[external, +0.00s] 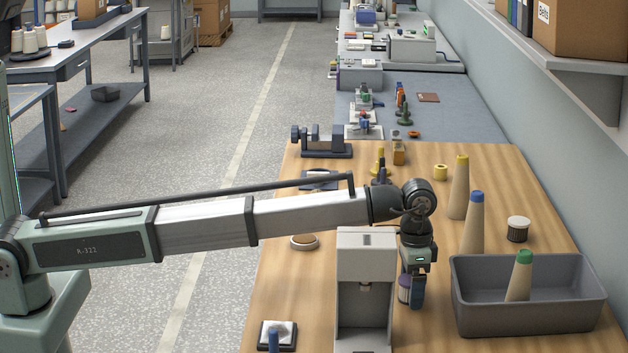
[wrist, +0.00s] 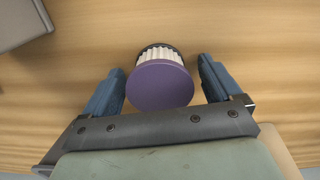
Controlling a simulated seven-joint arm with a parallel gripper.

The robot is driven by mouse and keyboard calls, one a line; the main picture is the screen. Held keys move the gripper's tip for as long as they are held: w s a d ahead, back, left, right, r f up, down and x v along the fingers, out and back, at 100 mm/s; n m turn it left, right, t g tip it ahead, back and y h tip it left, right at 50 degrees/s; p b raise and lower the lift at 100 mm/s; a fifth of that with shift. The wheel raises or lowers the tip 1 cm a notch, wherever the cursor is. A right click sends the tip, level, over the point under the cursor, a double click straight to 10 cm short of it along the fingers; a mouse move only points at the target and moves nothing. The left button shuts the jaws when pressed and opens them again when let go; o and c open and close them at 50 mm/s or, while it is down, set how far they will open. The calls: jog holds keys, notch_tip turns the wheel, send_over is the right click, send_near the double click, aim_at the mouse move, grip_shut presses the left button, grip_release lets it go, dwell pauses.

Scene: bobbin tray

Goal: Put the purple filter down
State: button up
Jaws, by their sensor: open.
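The purple filter (wrist: 160,86) has a flat purple end cap, white pleats and a dark far end. It sits between the two blue fingers of my gripper (wrist: 160,82) in the wrist view, with a visible gap on each side. My gripper is open. In the external view the filter (external: 404,289) shows partly beside my gripper (external: 416,292), low over the wooden table, between the grey-white machine and the grey tray. It looks upright there, but its underside is hard to see.
The grey tray (external: 530,325) at right holds a green-tipped cone (external: 520,277). The grey-white machine (external: 365,255) stands close on the left. Blue-tipped (external: 474,225) and yellow-tipped (external: 459,190) cones and a white-topped black filter (external: 517,230) stand behind. A grey corner (wrist: 20,22) shows in the wrist view.

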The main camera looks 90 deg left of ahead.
jog(key=shift+o, duration=0.3)
notch_tip(320, 180, up, 12)
jog(key=shift+r, duration=0.1)
dwell(0.5)
